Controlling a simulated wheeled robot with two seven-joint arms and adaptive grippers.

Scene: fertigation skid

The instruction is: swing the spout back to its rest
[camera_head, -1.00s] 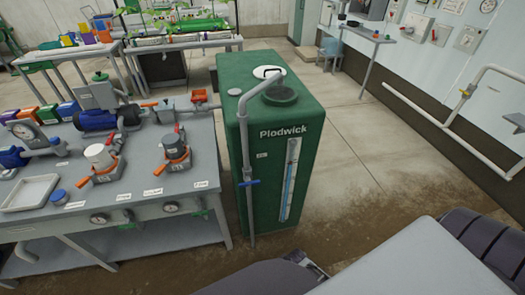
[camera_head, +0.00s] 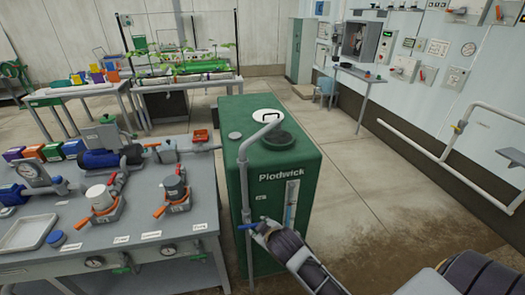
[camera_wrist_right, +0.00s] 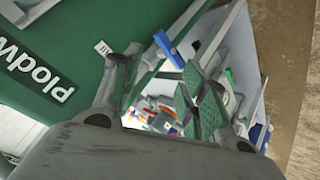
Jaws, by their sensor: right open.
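The spout (camera_head: 243,185) is a grey pipe rising up the left front edge of the green Plodwick tank (camera_head: 285,205). Its top arm (camera_head: 262,134) slants over the tank top, its end near the dark round opening (camera_head: 281,139). A blue handle (camera_head: 248,226) sits low on the pipe; it also shows in the right wrist view (camera_wrist_right: 168,48). My right gripper (camera_head: 258,227) is beside that handle at the tank's front. In the right wrist view its fingers (camera_wrist_right: 163,75) are apart, with nothing clearly gripped. My left gripper is out of view.
A bench (camera_head: 110,250) with pumps, gauges and orange-handled valves stands close left of the tank. A white pipe (camera_head: 440,160) runs along the right wall. Floor is clear right of the tank. A plant rack (camera_head: 185,85) stands behind.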

